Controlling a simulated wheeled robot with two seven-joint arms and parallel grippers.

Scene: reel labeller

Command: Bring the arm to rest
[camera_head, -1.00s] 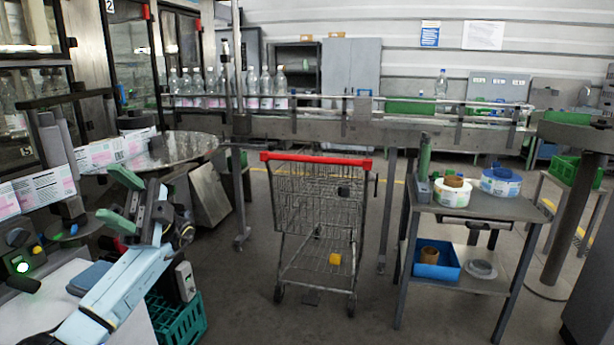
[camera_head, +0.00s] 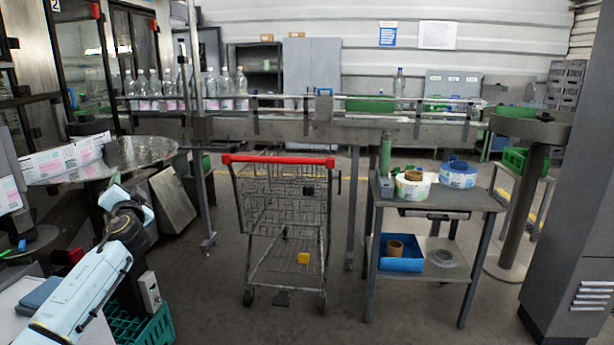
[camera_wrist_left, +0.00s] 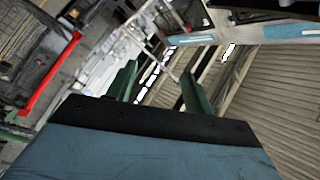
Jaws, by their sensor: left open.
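My left arm (camera_head: 85,292) comes in from the lower left in the head view, with its pale blue link slanting up to a dark wrist joint (camera_head: 132,218). Its fingers are hard to make out there. In the left wrist view my left gripper (camera_wrist_left: 158,70) shows two green fingers standing apart, with nothing between them. They are tilted towards the corrugated wall and the conveyor side of the room. My right arm and gripper are in neither view.
A shopping cart (camera_head: 282,215) with a red handle stands on the floor ahead. A grey table (camera_head: 470,200) with label reels stands right of it. A round metal table (camera_head: 150,152) and a green crate (camera_head: 158,328) are near my left arm. Open floor lies around the cart.

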